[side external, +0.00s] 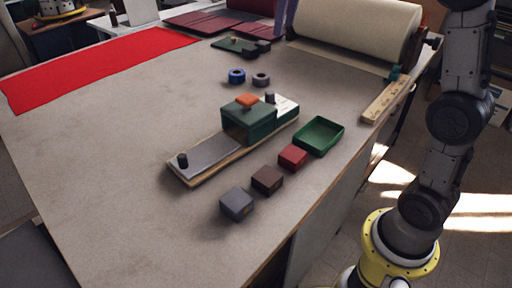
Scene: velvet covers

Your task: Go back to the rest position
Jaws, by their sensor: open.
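My gripper is out of view. Only part of my arm shows at the right edge, rising from its base at the bottom right past the top of the picture. A dark knob stands at each end of the board.
A grey block (237,204), a brown block (267,180) and a red block (292,157) stand in a row by a green tray (320,136).

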